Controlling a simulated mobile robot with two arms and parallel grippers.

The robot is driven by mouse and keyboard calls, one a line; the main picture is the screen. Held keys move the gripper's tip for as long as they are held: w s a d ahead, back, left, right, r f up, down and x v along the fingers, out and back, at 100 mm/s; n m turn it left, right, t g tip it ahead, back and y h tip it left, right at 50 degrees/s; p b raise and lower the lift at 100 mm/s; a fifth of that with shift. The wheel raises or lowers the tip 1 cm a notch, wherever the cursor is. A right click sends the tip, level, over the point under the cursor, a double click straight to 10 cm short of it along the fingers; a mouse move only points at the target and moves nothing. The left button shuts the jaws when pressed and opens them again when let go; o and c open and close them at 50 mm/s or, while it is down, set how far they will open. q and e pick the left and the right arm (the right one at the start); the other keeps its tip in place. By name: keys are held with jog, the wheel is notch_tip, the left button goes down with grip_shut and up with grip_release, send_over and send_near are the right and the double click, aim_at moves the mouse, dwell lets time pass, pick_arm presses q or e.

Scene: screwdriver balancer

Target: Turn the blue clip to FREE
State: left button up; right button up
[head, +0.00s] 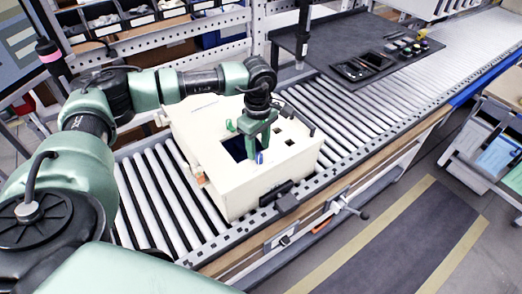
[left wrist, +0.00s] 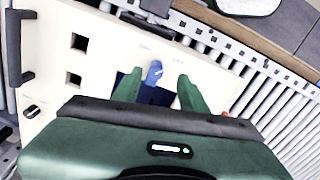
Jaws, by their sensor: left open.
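The small blue clip (head: 260,157) sits on the top of a cream box (head: 215,185). In the left wrist view the clip (left wrist: 153,73) lies between the two green fingers of my left gripper (left wrist: 158,88), nearer the left finger. The left gripper (head: 256,148) points down over the box top and is open. I cannot tell whether a finger touches the clip. Faint lettering shows on the panel by the clip, too small to read. My right gripper is in neither view.
The box stands on a roller conveyor (head: 152,190). Its top has a dark rectangular opening (head: 236,147) beside the clip, two square holes and a black handle (left wrist: 15,48). A dark mat (head: 345,45) with trays lies farther back. Shelves with bins stand behind.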

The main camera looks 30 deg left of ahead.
aim_at(260, 154)
pick_arm(q)
notch_tip(260, 154, down, 3)
jog(key=shift+w+r+p, duration=0.1)
jog(key=shift+p, duration=0.3)
jog(key=shift+w+f, duration=0.15)
jog(key=shift+f, duration=0.35)
jog(key=shift+w+f, duration=0.15)
jog(key=shift+f, duration=0.35)
jog(key=shift+s, duration=0.1)
jog(key=shift+c, duration=1.3)
jog(key=c, duration=0.5)
grip_shut()
jog(key=shift+d+f+n+b, duration=0.1)
jog(key=shift+n+b, duration=0.65)
jog(key=shift+n, duration=0.25)
jog(key=n+b, duration=0.2)
jog(key=shift+n, duration=0.3)
jog(key=n+b, duration=0.2)
jog(key=n, duration=0.1)
jog(key=shift+n, duration=0.4)
jog(key=n+b, duration=0.3)
jog(key=n, duration=0.2)
jog(key=shift+w, duration=0.2)
jog(key=shift+r+n+b, duration=0.2)
jog(key=shift+n+b, duration=0.8)
jog(key=shift+n, duration=1.3)
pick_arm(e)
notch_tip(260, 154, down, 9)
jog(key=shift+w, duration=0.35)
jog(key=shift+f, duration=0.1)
